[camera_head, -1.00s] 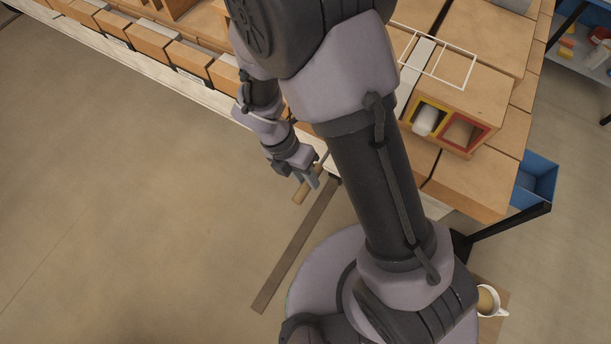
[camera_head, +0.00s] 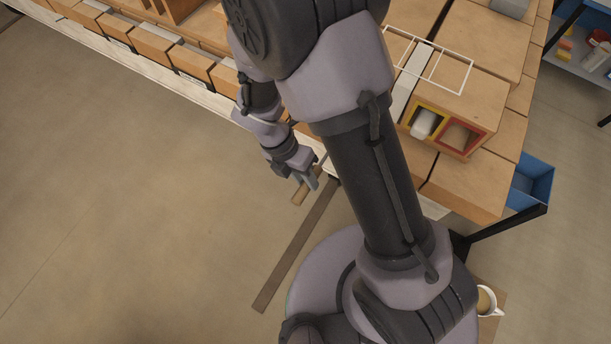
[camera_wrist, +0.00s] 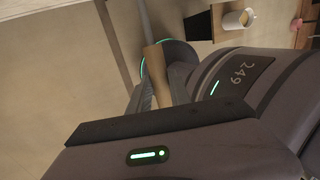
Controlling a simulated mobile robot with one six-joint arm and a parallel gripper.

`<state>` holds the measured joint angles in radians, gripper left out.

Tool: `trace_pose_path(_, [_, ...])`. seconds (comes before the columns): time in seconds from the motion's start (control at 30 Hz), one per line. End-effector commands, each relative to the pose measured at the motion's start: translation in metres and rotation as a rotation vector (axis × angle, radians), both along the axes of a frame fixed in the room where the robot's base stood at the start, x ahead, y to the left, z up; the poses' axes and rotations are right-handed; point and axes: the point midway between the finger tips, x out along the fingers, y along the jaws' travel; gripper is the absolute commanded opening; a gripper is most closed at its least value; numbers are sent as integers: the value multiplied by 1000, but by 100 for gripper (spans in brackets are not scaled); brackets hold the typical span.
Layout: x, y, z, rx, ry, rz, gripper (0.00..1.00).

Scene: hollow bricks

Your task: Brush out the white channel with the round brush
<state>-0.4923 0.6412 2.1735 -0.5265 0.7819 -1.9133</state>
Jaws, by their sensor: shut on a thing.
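My gripper (camera_head: 308,181) is shut on a pale wooden handle (camera_head: 299,198), held over the floor beside the bench's front edge. In the wrist view the handle (camera_wrist: 156,72) sits between the fingers, with a thin grey rod (camera_wrist: 145,22) beyond it. I take this for the round brush; no bristles can be made out. On the bench at right is a hollow block with a yellow-rimmed opening (camera_head: 423,122) and a red-rimmed opening (camera_head: 461,136). A pale piece (camera_head: 424,123) shows inside the yellow one. A white-rimmed opening cannot be made out.
A thin white frame (camera_head: 432,82) shows over the block's top. A blue bin (camera_head: 531,183) and a cup (camera_head: 487,301) are at right. The floor at left is clear.

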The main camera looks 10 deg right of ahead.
Motion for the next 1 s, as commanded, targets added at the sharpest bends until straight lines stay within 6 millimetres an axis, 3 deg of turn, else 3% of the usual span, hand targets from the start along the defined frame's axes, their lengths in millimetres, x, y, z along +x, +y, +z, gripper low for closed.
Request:
trace_pose_path(0.43, [1,-1,1,-1,1,0,0])
trace_pose_path(1.0, [24,-18,2,0,0,0,0])
